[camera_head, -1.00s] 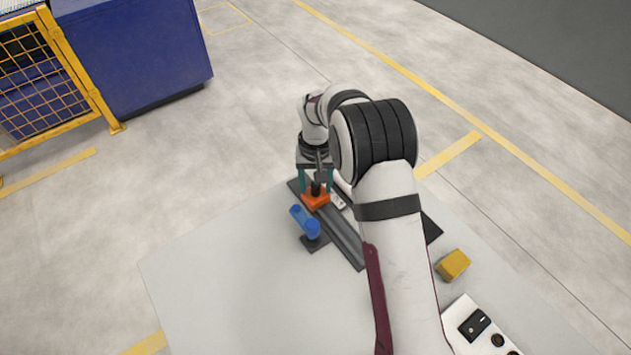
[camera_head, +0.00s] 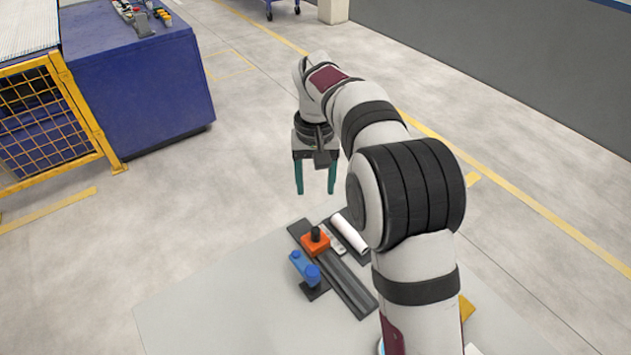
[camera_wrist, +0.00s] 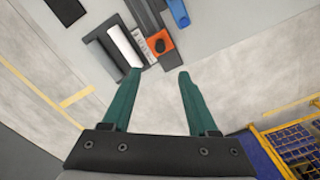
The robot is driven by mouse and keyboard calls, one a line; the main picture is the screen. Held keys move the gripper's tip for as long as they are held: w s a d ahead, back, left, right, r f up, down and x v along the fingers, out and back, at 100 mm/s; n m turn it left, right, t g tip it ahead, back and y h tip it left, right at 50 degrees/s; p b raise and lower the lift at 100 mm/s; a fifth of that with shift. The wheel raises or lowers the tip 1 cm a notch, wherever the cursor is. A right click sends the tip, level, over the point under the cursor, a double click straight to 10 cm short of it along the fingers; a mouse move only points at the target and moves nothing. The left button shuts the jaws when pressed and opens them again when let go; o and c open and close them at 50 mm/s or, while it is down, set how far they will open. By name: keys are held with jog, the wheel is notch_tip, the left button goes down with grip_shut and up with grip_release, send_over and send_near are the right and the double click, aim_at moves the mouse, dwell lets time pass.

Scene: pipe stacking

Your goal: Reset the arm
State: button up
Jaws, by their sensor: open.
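My gripper (camera_head: 315,191) is open and empty, its two green fingers apart. It hangs in the air above and beyond the far edge of the table, clear of the parts. The orange block (camera_head: 315,241) with a black knob sits on the dark rail; it also shows in the wrist view (camera_wrist: 160,45). A blue pipe piece (camera_head: 304,267) stands on a dark base beside the rail, and it is partly cut off in the wrist view (camera_wrist: 178,12). A white tube (camera_head: 349,233) lies in a dark holder beside the rail.
The pale table (camera_head: 220,310) is clear at the front left. A yellow block (camera_head: 466,309) is mostly hidden behind my arm. A yellow mesh fence (camera_head: 45,125) and a blue cabinet (camera_head: 140,85) stand on the floor at the left, away from my gripper.

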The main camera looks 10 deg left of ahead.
jog(key=s+d+r+m, duration=0.3)
jog(key=s+d+r, duration=0.3)
jog(key=s+d, duration=0.55)
jog(key=s+d+f+m+y, duration=0.1)
jog(key=s+f+m, duration=0.1)
jog(key=s, duration=0.8)
jog(key=s+d+f+m, duration=0.2)
jog(key=s, duration=0.8)
jog(key=shift+s+d+f+m+y, duration=0.15)
jog(key=shift+d+f+m+y, duration=0.1)
jog(key=shift+m+y, duration=0.15)
